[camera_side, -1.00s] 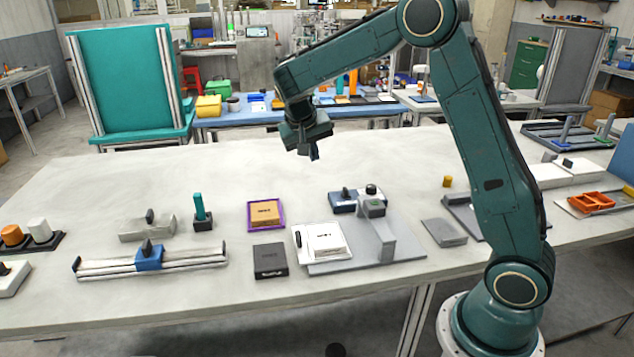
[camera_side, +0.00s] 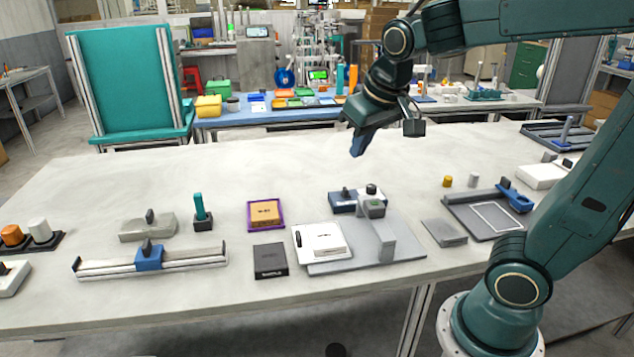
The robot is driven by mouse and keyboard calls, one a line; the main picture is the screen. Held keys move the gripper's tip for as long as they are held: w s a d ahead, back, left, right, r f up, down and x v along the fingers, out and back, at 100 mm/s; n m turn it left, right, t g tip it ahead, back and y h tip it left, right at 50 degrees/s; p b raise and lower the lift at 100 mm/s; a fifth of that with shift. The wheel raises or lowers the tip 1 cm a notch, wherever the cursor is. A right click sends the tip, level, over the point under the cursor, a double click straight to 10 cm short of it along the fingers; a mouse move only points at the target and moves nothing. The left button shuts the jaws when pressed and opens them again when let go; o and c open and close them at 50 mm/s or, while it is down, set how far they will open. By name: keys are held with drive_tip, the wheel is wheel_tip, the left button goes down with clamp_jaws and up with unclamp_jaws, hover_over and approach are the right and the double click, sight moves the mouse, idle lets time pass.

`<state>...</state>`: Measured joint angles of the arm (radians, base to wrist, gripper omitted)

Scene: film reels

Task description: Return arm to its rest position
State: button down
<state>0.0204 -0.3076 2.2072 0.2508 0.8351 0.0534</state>
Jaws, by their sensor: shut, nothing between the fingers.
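My gripper (camera_side: 356,150) hangs above the far part of the white table, up and behind the grey fixture. It points down and a little to the left. Its fingers are together with nothing between them, and it is clear of every object. My arm reaches in from the right side of the view. No rest stand or marked rest place can be made out.
On the white table (camera_side: 100,192) stand a grey fixture plate (camera_side: 335,265), a white box (camera_side: 322,238), a purple-rimmed tray (camera_side: 281,225), a black box (camera_side: 270,260), a rail with a blue slider (camera_side: 148,257) and a teal-handled tool (camera_side: 199,205). The far left tabletop is bare.

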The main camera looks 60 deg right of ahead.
drive_tip(key=s+a+f+n+y, duration=0.1)
drive_tip(key=s+a, duration=0.1)
drive_tip(key=s, duration=0.4)
drive_tip(key=s+a+f+n+t+y, duration=0.1)
drive_tip(key=s+a+n, duration=0.1)
drive_tip(key=s, duration=0.3)
drive_tip(key=shift+s+a, duration=0.35)
drive_tip(key=shift+a, duration=0.4)
